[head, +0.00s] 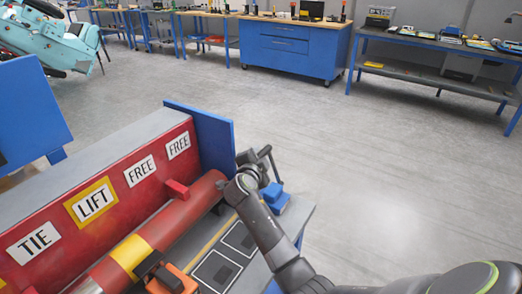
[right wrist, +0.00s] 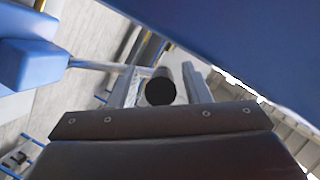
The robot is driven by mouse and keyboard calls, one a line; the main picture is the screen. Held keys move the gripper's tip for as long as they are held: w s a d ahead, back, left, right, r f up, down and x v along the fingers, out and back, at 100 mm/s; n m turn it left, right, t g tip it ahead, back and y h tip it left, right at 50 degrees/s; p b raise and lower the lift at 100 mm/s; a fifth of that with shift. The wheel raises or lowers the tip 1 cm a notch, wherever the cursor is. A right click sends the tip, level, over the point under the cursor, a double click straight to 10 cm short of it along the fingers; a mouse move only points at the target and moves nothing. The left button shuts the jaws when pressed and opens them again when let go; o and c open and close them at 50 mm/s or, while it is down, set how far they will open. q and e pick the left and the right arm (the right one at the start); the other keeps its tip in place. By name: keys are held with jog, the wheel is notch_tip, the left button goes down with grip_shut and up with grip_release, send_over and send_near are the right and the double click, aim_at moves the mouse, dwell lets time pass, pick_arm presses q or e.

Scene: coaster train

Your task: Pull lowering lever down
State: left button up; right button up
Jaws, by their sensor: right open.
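The lowering lever appears to be the one on a blue base (head: 275,196) at the right end of the red machine. Its thin rod (head: 274,168) rises from the base. In the right wrist view the blue base (right wrist: 28,65) is at the left, and a grey rod runs from it toward a round black handle end (right wrist: 160,88). My right gripper (head: 254,160) is at the lever's top. Its two fingers (right wrist: 160,82) are open, one on each side of the black handle; contact cannot be told. My left gripper is out of view.
The red panel (head: 110,187) carries TIE, LIFT and FREE signs. A red cylinder with a yellow band (head: 131,254) lies before it. A blue end plate (head: 205,140) stands close beside my right gripper. An orange block (head: 180,280) with a black top is nearer. Floor beyond is clear.

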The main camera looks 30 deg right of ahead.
jog(key=shift+w+d, duration=0.1)
jog(key=shift+w, duration=0.05)
jog(key=shift+c, duration=0.4)
grip_shut()
